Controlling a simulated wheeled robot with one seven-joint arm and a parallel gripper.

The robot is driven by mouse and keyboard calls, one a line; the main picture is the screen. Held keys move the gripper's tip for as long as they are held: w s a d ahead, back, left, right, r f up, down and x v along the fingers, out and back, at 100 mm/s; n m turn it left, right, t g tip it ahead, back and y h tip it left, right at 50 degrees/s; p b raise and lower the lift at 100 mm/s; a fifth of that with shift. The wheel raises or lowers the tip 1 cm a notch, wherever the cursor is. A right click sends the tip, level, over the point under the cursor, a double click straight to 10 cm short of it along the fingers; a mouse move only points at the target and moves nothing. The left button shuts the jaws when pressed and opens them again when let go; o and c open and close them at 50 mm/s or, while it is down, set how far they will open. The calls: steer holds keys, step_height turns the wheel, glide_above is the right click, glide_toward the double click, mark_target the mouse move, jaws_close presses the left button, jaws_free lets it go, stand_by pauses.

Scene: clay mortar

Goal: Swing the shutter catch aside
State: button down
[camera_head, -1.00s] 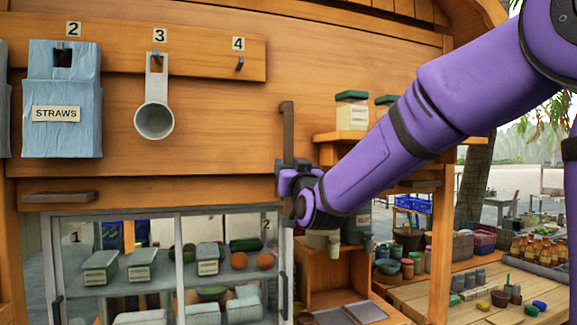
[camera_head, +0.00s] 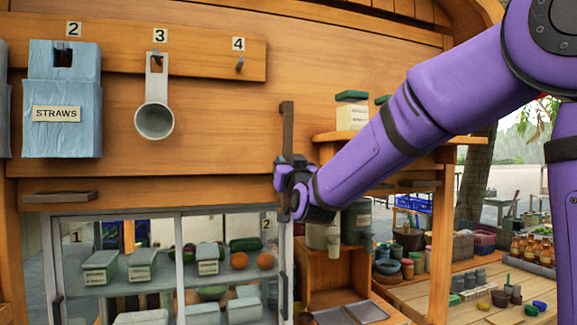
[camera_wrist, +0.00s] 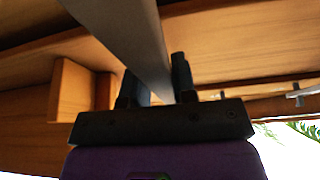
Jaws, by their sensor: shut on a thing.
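The shutter catch (camera_head: 287,127) is a dark, narrow bar on the wooden wall, standing upright above the right end of the glass-fronted case. My gripper (camera_head: 289,163) is at the lower part of the bar and shut on it. In the wrist view the catch (camera_wrist: 133,35) is a long grey bar running down between the two dark fingers (camera_wrist: 157,88). A similar dark bar (camera_head: 60,197) lies level at the left, above the case.
Wooden shelf (camera_head: 335,136) with green-lidded boxes juts out right of the catch. A hook board (camera_head: 200,50) with a scoop (camera_head: 154,120) and a straws holder (camera_head: 62,110) is left. Glass case (camera_head: 165,270) is below. Bare wall lies between scoop and catch.

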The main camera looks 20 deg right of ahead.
mark_target(265, 152)
steer(key=a+m, duration=0.1)
steer(key=a+m+h, duration=0.1)
steer(key=m, duration=0.1)
steer(key=a+m+h, duration=0.1)
steer(key=a+m, duration=0.1)
steer(key=shift+r, duration=0.4)
steer(key=shift+a+r+m+g+h, duration=0.35)
steer(key=shift+a+m+h, duration=0.3)
steer(key=shift+m, duration=0.35)
steer(key=c, duration=0.9)
jaws_free()
steer(key=shift+f, duration=0.1)
steer(key=shift+s, duration=0.15)
steer(key=v, duration=1)
steer(key=shift+s+a+f, duration=0.1)
steer(key=shift+s+f, duration=0.1)
